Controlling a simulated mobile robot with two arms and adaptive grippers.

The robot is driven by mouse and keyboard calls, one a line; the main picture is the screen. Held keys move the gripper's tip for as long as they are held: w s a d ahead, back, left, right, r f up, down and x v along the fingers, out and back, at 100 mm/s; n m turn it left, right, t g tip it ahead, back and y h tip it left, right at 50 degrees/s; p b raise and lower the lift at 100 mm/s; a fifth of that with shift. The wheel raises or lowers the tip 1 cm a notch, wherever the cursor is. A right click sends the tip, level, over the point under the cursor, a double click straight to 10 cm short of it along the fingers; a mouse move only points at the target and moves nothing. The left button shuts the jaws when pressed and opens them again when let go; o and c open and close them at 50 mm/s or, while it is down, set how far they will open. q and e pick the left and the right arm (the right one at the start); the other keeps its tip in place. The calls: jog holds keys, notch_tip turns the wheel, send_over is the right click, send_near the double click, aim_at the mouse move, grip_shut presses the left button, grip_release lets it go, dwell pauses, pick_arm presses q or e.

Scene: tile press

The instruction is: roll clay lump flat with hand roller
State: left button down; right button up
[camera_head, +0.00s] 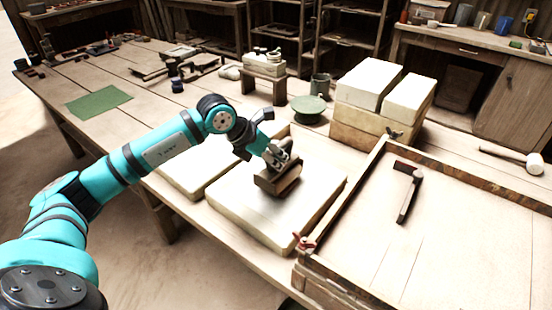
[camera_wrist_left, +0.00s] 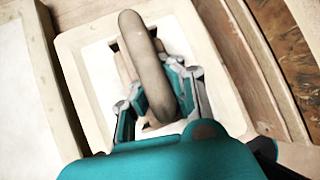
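My left gripper (camera_head: 278,153) is low over a pale square slab (camera_head: 310,205) in the middle of the table. In the left wrist view the roller's rounded brown bar (camera_wrist_left: 147,60) runs between the teal and grey fingers of this gripper (camera_wrist_left: 157,92). The roller and fingers hide the slab beneath, and I cannot make out the clay lump there. My right gripper is in neither view.
A wood-framed tray (camera_head: 390,255) with a dark-handled tool (camera_head: 408,192) lies at the right. Stacked pale blocks (camera_head: 368,83) stand behind the slab. A green round plate (camera_head: 309,108) and a small stool (camera_head: 264,85) stand farther back. A green mat (camera_head: 99,101) lies at the left.

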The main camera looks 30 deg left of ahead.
pick_arm(q)
notch_tip(320, 180, up, 6)
jog(key=p, duration=0.4)
jog(key=shift+r, duration=0.45)
jog(key=shift+w, duration=0.1)
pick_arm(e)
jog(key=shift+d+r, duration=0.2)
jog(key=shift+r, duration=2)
